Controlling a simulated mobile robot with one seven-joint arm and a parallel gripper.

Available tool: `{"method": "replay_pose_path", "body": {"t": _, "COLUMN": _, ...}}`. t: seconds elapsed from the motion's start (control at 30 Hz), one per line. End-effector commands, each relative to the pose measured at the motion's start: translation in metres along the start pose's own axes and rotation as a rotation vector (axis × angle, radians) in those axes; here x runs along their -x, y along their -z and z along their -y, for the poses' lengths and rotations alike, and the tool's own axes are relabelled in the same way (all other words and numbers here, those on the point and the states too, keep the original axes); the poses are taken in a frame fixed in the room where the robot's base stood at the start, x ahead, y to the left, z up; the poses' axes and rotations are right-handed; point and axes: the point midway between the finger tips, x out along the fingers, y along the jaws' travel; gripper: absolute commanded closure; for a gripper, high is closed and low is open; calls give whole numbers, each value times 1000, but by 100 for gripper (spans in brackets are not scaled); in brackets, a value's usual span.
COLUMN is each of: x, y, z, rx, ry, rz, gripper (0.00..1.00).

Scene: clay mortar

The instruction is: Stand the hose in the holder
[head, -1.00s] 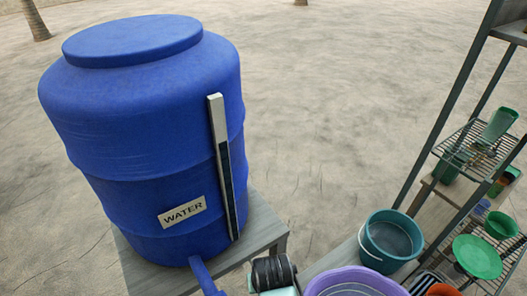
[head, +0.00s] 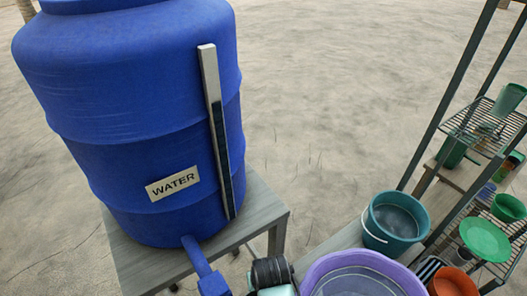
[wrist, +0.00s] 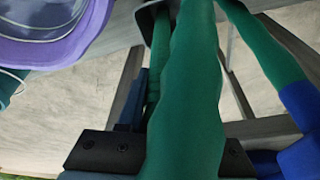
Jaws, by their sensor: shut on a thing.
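In the wrist view a thick green hose (wrist: 188,85) runs up through the middle of the picture. My gripper (wrist: 182,150) is shut on it, with a dark jaw showing on each side. Another green length (wrist: 262,45) at the right runs into a blue fitting (wrist: 303,105). A narrow green length also shows behind the held part, below a dark edge (wrist: 147,22) at the top. I cannot tell whether that dark piece is the holder. The hose and jaws are not clear in the head view.
The blue water tank (head: 130,120) stands on a grey stand (head: 262,215), its blue spout (head: 205,270) low in front. A purple basin (head: 318,268) and teal bucket (head: 380,240) are to the right, beside a shelf rack (head: 450,95) of dishes. Open ground lies behind.

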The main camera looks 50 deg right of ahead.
Motion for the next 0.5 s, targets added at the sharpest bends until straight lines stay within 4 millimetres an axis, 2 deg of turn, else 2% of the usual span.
{"method": "replay_pose_path", "body": {"t": 0.33, "x": -2, "y": 0, "z": 0, "rx": 0, "ry": 0, "rz": -1, "gripper": 100}}
{"method": "replay_pose_path", "body": {"t": 0.37, "x": -2, "y": 0, "z": 0, "rx": 0, "ry": 0, "rz": -1, "gripper": 64}}
{"method": "replay_pose_path", "body": {"t": 0.5, "x": -2, "y": 0, "z": 0, "rx": 0, "ry": 0, "rz": -1, "gripper": 39}}
